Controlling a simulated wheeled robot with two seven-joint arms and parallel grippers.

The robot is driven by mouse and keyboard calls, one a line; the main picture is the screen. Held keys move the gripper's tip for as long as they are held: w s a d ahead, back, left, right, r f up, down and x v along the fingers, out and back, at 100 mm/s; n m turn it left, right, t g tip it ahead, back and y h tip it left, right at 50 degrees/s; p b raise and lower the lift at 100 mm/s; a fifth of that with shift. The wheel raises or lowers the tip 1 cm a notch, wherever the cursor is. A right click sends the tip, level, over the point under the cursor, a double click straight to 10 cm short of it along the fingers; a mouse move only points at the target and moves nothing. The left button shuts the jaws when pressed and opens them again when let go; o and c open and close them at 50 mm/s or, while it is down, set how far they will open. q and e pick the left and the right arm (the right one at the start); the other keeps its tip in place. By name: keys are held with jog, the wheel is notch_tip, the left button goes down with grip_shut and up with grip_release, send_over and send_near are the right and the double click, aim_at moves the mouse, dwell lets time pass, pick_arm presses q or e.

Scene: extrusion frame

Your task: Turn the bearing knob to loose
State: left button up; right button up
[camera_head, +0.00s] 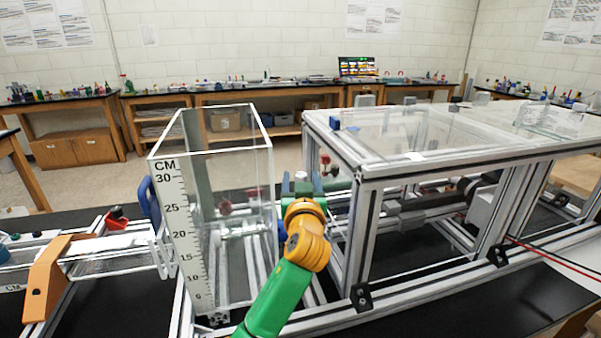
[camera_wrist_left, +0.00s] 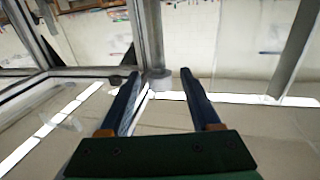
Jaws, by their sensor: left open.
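My left gripper (camera_head: 302,180) is in the gap between the clear tank and the extrusion frame, pointing away from the head camera. In the left wrist view its two blue fingers (camera_wrist_left: 160,75) are apart, with a grey round part (camera_wrist_left: 161,80) showing between and beyond their tips. I cannot tell whether the fingers touch it. Small red knobs (camera_head: 334,169) show just right of the gripper in the head view. I cannot tell which part is the bearing knob. The right gripper is not in view.
A tall clear tank (camera_head: 178,215) with a centimetre scale stands left of my arm. The aluminium extrusion frame (camera_head: 362,240) with clear top panels stands to the right. An orange bracket (camera_head: 47,280) is at far left. Black bench surface (camera_head: 535,295) is clear at lower right.

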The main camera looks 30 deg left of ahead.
pick_arm(q)
jog(key=x, duration=0.4)
jog(key=shift+p, duration=0.4)
jog(key=shift+c, duration=0.2)
